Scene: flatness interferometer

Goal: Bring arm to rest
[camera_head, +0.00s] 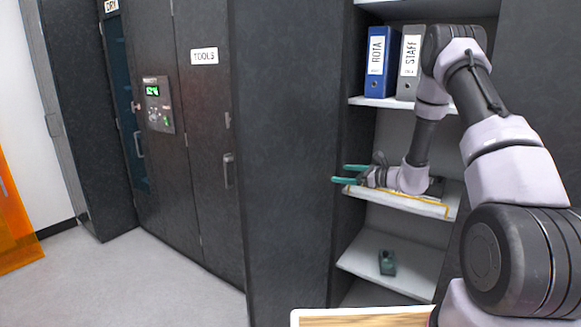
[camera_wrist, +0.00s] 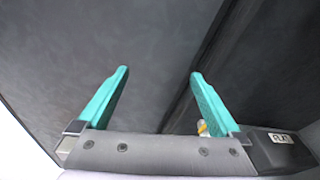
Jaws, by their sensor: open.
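My arm reaches from the right into an open shelf unit in the head view. My gripper (camera_head: 345,173) is at the height of the middle shelf (camera_head: 440,190), with its teal fingers pointing left past the shelf's side. In the wrist view my gripper (camera_wrist: 160,85) has its two fingers well apart, with nothing between them. A dark cabinet surface fills the view beyond the fingers. Whether my gripper touches the shelf is not clear.
A blue ROTA binder (camera_head: 376,65) and a grey STAFF binder (camera_head: 408,65) stand above. A small dark green object (camera_head: 387,262) sits on the lower shelf (camera_head: 410,268). The TOOLS cabinet (camera_head: 205,150) is shut. A wood-topped surface (camera_head: 360,320) is at the bottom; floor at left is clear.

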